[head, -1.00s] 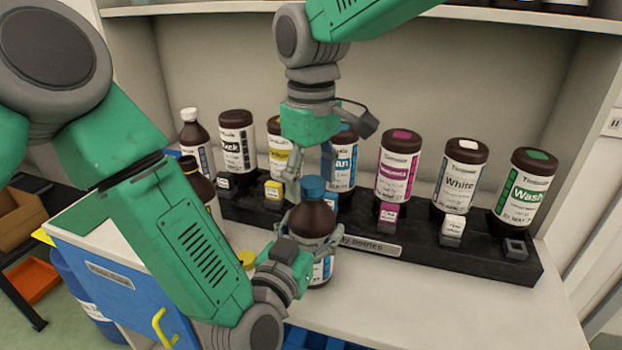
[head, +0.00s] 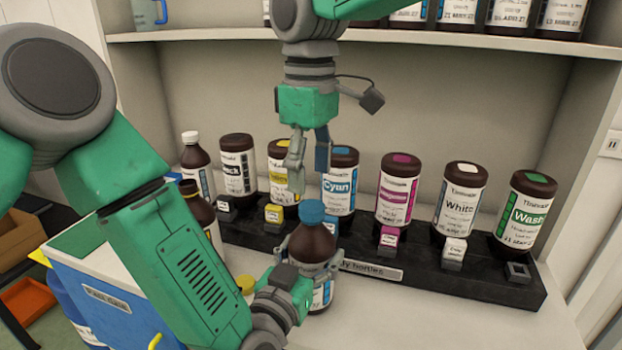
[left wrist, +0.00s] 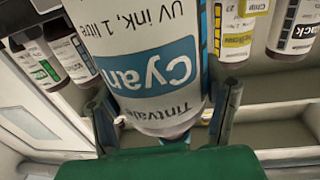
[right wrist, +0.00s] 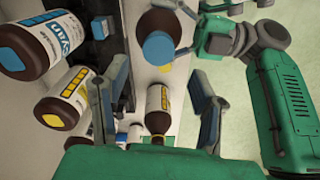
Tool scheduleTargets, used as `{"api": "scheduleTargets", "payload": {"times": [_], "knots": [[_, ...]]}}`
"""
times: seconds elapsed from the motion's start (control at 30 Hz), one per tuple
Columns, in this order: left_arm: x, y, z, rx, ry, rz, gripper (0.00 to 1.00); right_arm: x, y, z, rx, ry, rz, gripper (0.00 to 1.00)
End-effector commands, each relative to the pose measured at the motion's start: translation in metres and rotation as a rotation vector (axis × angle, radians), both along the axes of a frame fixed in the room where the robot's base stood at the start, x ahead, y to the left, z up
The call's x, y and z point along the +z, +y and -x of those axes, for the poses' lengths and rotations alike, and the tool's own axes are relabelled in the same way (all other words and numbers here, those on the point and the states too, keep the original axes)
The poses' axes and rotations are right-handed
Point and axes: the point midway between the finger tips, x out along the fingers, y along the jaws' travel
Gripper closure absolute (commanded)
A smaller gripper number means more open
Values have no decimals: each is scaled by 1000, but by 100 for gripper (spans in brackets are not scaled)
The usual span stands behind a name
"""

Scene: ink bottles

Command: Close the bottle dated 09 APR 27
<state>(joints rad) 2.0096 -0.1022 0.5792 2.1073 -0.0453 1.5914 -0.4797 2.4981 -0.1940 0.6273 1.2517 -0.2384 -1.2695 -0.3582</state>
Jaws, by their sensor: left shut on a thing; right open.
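A brown bottle (head: 312,243) with a blue cap (head: 311,213) stands upright in front of the rack. My left gripper (head: 313,270) is shut around its body. The left wrist view shows its Cyan label (left wrist: 150,70) upside down between the fingers; its date is not readable. The cap sits on the bottle's top; how tightly cannot be told. My right gripper (head: 308,177) is open and empty, fingers pointing down, above and apart from the cap. The right wrist view shows the blue cap (right wrist: 158,48) from above, beyond the fingers.
A black rack (head: 490,282) behind holds several capped bottles, including Cyan (head: 340,182) and Magenta (head: 397,190), with small labelled blocks before them. A brown bottle (head: 200,212) and a yellow cap (head: 246,284) are at left. The counter (head: 450,315) is clear at front right.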

Motion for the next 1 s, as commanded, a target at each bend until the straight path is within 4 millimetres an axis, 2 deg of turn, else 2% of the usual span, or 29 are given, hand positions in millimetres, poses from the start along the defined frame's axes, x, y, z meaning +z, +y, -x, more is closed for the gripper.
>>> {"api": "scheduleTargets", "payload": {"times": [0.1, 0.2, 0.57, 0.67, 1.0], "knots": [[0, 0, 0, 1, 0, 0, 100, 14, -1, -1, 147, -2, -8, 47], [0, 0, 0, 1, 0, 0, 100, 18, -2, -2, 205, -4, -4, 47], [0, 0, 0, 0, 0, 0, 100, 15, -2, -1, 211, -4, -2, 47], [0, 0, 0, 0, 0, 0, 100, 6, -2, -1, 210, -3, -2, 47], [0, 0, 0, -1, 0, 0, 100, -45, -3, -1, 208, -3, -2, 47]]}}
